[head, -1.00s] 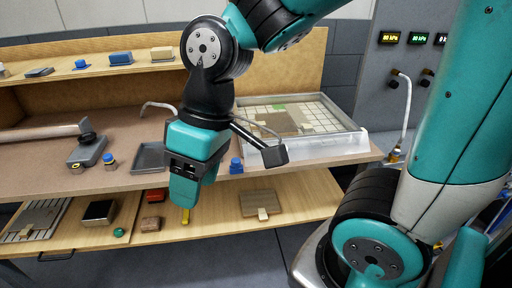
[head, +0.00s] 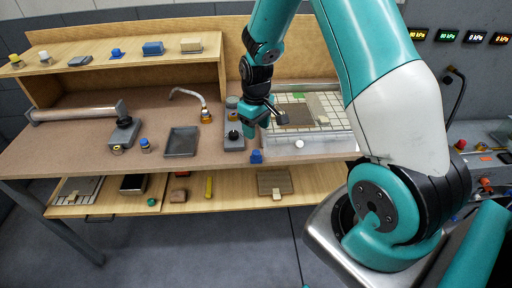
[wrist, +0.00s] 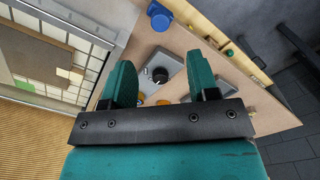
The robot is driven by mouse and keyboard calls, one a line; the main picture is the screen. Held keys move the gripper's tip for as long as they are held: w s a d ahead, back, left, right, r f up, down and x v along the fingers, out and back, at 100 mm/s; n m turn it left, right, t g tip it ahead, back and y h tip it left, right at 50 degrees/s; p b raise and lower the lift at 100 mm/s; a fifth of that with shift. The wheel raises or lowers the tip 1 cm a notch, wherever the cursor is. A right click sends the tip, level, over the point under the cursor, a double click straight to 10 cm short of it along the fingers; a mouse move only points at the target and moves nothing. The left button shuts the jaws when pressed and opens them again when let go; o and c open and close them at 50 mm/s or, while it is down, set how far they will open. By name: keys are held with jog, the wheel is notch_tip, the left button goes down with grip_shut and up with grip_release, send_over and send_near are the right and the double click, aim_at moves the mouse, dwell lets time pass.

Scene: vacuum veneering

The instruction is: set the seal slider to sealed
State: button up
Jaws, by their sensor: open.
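No part is clearly recognisable as the seal slider. A grey control plate with a black knob (head: 233,135) stands on the bench; the knob and plate (wrist: 160,75) also show in the wrist view, between my fingers. My gripper (head: 253,132) is open and empty, just right of the knob in the head view; in the wrist view its teal fingers (wrist: 160,82) stand apart. The grid bed in a clear-walled frame (head: 340,146) is to the right, with a white round part (head: 299,144) at its front. My gripper hides part of the plate.
A blue fitting (head: 256,156) sits at the bench's front edge; it is also in the wrist view (wrist: 159,16). A dark tray (head: 181,142), a hooked pipe (head: 187,93) and a roller (head: 75,112) are to the left. Lower shelf holds several items.

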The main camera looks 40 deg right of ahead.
aim_at(256, 152)
notch_tip(256, 152, down, 10)
jog(key=shift+r+p, duration=0.15)
jog(key=shift+p, duration=0.8)
jog(key=shift+c, duration=0.4)
